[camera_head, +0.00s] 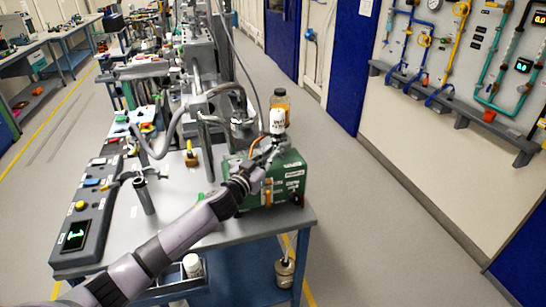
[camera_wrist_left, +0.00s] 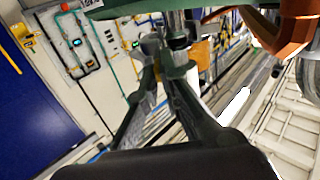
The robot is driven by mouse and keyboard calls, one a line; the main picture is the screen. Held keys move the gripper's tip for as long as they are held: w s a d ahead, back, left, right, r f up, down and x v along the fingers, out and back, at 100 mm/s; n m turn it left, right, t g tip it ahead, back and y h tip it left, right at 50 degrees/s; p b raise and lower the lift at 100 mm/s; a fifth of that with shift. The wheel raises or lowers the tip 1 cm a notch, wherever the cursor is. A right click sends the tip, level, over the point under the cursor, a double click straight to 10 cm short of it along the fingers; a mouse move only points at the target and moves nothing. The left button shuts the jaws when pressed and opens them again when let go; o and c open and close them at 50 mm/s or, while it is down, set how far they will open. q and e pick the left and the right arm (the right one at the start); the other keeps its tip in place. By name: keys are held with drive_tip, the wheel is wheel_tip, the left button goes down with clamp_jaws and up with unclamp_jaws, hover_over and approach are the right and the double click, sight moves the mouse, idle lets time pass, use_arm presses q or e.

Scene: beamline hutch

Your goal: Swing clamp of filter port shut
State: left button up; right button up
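A green box-shaped unit (camera_head: 288,172) with white labels stands at the right front corner of the grey bench. A white labelled cylinder (camera_head: 277,122) stands above its back part. I cannot make out the filter port's clamp in the head view. My left gripper (camera_head: 268,150) is over the top of the green unit, just below the white cylinder. In the left wrist view its two fingers (camera_wrist_left: 164,44) come close together below a green edge (camera_wrist_left: 125,9). Whether they touch or hold anything is unclear. An orange part (camera_wrist_left: 290,38) is at the upper right there. My right gripper is out of view.
A control panel (camera_head: 88,205) lies along the bench's left edge. Hoses and metal posts crowd the bench's middle. The floor to the right is clear up to the wall with pipes (camera_head: 455,55).

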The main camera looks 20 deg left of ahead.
use_arm(q)
drive_tip(key=o, duration=0.5)
drive_tip(key=s, duration=0.8)
drive_tip(key=s+a, duration=0.1)
drive_tip(key=s, duration=0.3)
drive_tip(key=shift+a, duration=0.1)
drive_tip(key=shift+c, duration=0.6)
